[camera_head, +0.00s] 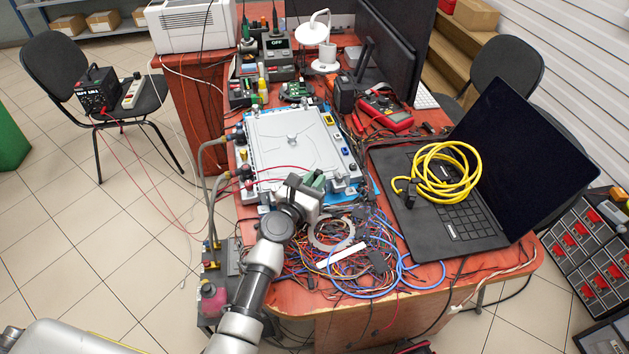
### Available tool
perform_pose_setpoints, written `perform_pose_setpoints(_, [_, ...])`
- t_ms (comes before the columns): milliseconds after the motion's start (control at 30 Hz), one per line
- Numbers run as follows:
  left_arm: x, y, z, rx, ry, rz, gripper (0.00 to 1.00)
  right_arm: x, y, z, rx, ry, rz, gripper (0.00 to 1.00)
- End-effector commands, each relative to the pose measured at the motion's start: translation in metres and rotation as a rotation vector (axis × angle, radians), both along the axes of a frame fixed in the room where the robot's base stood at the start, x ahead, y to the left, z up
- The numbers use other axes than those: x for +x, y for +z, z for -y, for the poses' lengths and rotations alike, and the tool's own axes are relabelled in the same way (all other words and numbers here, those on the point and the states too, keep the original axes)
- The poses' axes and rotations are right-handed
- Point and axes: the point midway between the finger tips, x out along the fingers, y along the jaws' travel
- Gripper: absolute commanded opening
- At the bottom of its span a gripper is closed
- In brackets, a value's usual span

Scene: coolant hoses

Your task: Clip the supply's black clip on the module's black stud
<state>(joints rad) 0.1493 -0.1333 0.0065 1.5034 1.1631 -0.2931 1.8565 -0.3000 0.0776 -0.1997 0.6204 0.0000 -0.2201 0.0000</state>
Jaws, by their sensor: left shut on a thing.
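The supply, a black box (98,90), stands on a chair at the left. Thin red and dark leads run from it across the floor towards the table. The module, a flat silver box (290,145), lies on the table, with small coloured fittings along its sides. A dark fitting (247,172) shows at its near left corner; I cannot tell whether it is the black stud. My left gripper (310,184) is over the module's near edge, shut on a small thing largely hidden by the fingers. A red lead (275,168) arcs over the module towards it. My right gripper is out of view.
Tangled wires (335,255) cover the table's near side. A laptop (500,170) with a coiled yellow cable (440,172) is at the right. A red multimeter (388,112) lies behind. Grey hoses (211,190) run along the module's left.

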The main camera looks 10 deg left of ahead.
Motion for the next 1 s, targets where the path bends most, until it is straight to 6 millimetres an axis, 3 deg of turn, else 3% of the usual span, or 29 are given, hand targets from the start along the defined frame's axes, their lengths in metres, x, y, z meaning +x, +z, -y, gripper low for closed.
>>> perform_pose_setpoints(900, [0.0000, -0.0068, 0.0000, -0.001, 0.000, -0.001, 0.00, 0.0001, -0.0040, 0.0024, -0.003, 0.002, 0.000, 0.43])
perform_pose_setpoints(933, [0.0000, -0.0068, 0.0000, 0.000, 0.000, -0.001, 0.17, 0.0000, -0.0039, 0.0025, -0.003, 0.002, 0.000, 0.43])
perform_pose_setpoints(1000, [-0.0001, -0.0068, 0.0000, 0.000, 0.000, -0.001, 0.28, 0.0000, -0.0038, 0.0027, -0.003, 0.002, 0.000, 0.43])
